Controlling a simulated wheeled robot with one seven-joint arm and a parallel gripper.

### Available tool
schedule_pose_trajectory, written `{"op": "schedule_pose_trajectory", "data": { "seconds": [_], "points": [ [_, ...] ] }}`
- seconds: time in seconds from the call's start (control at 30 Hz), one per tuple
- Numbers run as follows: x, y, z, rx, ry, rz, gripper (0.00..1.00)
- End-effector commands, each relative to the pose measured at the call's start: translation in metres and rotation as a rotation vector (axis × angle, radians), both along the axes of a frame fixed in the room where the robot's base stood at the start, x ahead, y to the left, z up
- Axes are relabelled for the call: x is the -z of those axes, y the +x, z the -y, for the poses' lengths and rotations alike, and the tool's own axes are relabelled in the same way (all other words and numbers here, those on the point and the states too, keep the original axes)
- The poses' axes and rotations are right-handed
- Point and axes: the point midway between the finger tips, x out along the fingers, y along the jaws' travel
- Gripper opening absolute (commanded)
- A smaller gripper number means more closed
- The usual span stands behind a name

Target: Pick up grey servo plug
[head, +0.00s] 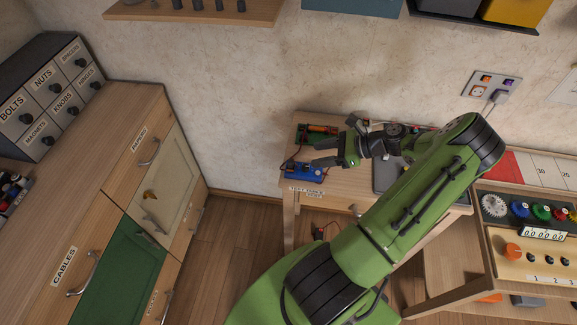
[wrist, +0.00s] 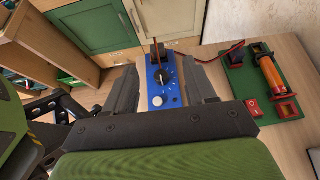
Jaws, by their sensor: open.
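I cannot make out the grey servo plug for certain. A small blue board (wrist: 158,88) with a dark dial and a white button shows between my fingers in the wrist view; it also lies at the left end of the table in the head view (head: 304,171). A dark block (wrist: 158,47) with orange-brown wires in front of it is at the board's far end. My gripper (wrist: 167,70) is open, with one finger on each side of the board and nothing held. In the head view my gripper (head: 328,152) is over the table's left end.
A green board (wrist: 262,85) with an orange cylinder, a red switch and a dark plug-like piece lies right of the blue board. The wooden table (head: 298,200) ends at the left. A black and red piece (head: 320,232) shows below the table. Drawers (head: 150,190) stand left.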

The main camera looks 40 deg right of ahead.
Motion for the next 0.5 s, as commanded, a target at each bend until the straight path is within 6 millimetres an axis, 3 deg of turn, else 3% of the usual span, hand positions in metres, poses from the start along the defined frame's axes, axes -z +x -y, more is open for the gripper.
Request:
{"op": "schedule_pose_trajectory", "data": {
  "seconds": [0.5],
  "points": [
    [0.042, 0.054, -0.049, -0.004, 0.000, -0.003, 0.55]
  ]
}}
